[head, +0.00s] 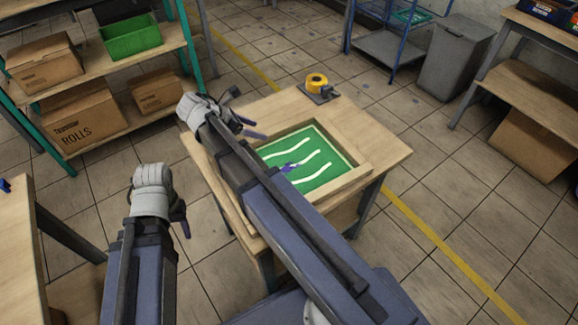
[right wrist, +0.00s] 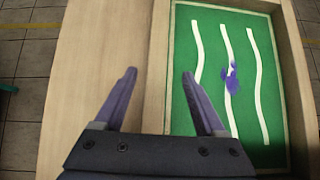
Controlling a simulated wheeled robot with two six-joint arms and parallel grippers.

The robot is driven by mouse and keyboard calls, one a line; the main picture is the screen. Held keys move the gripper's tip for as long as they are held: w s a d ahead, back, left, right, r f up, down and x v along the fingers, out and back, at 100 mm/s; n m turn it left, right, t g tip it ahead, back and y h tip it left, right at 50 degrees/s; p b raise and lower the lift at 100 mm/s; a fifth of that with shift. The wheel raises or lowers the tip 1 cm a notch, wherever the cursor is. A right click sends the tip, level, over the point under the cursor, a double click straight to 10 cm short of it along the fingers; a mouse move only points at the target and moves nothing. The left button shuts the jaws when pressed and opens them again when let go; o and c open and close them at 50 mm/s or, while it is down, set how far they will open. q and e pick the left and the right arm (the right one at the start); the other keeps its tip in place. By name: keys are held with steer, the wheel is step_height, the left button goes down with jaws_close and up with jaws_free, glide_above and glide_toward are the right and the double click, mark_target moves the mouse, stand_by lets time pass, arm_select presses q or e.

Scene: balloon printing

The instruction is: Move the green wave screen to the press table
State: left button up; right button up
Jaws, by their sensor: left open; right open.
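The green wave screen (head: 310,160) has a wooden frame and white wavy stripes, with a purple blot on it. It lies flat on a wooden table (head: 385,147) in the head view. In the right wrist view the screen (right wrist: 265,130) fills the right half. My right gripper (head: 245,115) is open and empty over the left part of this table. In the right wrist view its fingertips (right wrist: 160,75) straddle the screen frame's left rail, apparently above it. My right forearm hides part of the screen. My left gripper (head: 181,212) is open and empty, left of the table.
A yellow tape roll (head: 316,82) on a dark holder stands at the table's back corner. A shelf with cardboard boxes (head: 45,62) and a green bin (head: 130,37) is at the back left. A grey bin (head: 455,55) and a blue rack (head: 390,47) stand behind. Floor is clear at right.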

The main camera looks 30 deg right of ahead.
mark_target(266, 133)
steer(key=b+x, duration=0.2)
steer(key=x, duration=0.1)
steer(key=b+x, duration=0.1)
steer(key=shift+w+a+f, duration=0.15)
steer(key=shift+f, duration=0.3)
steer(key=shift+d+f+b, duration=0.2)
steer(key=shift+d+b, duration=0.1)
steer(key=shift+b, duration=0.1)
steer(key=shift+r, duration=0.1)
jaws_close()
stand_by(0.6)
